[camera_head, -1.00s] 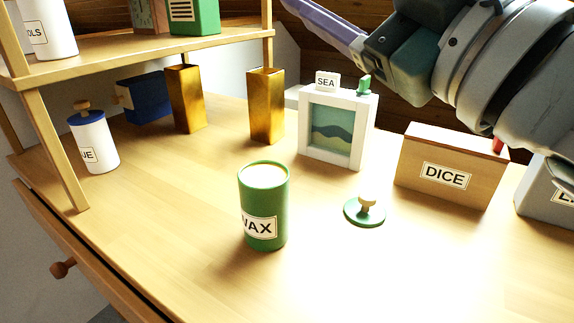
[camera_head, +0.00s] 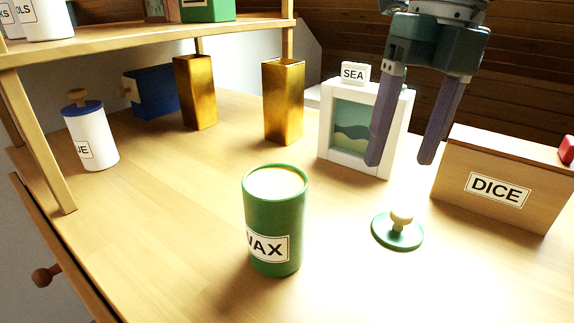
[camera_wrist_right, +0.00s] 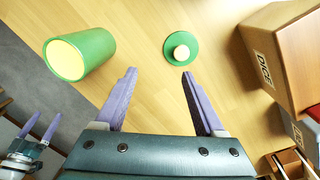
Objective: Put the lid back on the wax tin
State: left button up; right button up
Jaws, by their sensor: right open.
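The green wax tin (camera_head: 274,222) stands upright on the table in the head view, its top showing a pale yellow surface. It also shows at the upper left of the right wrist view (camera_wrist_right: 80,54). The green lid (camera_head: 398,232) with a pale knob lies flat on the table, knob up, right of the tin; the right wrist view shows it too (camera_wrist_right: 181,47). My right gripper (camera_head: 398,163) points down above and behind the lid, open, with nothing between its fingers. My left gripper (camera_wrist_right: 40,128) shows at the left edge of the right wrist view, its two fingers apart.
The SEA picture frame (camera_head: 364,128) stands just behind my right fingers. The DICE box (camera_head: 497,185) is right of the lid. Two gold vases (camera_head: 284,100) and a white jar with a blue lid (camera_head: 90,136) stand further back and left. The table between tin and lid is clear.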

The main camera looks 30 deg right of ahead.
jog(key=shift+d+r+h, duration=0.25)
jog(key=shift+d+h, duration=0.35)
jog(key=shift+d, duration=0.65)
jog(key=shift+s+f, duration=0.1)
jog(key=b, duration=0.1)
send_over(402, 211)
jog(key=shift+a+f, duration=0.15)
jog(key=shift+f, duration=1.05)
jog(key=shift+a+f, duration=0.1)
jog(key=shift+f, duration=1.05)
jog(key=f, duration=0.2)
jog(key=f+b, duration=0.1)
jog(key=f, duration=0.1)
jog(key=shift+d+f, duration=0.1)
jog(key=shift+d, duration=0.2)
jog(key=shift+f, duration=0.5)
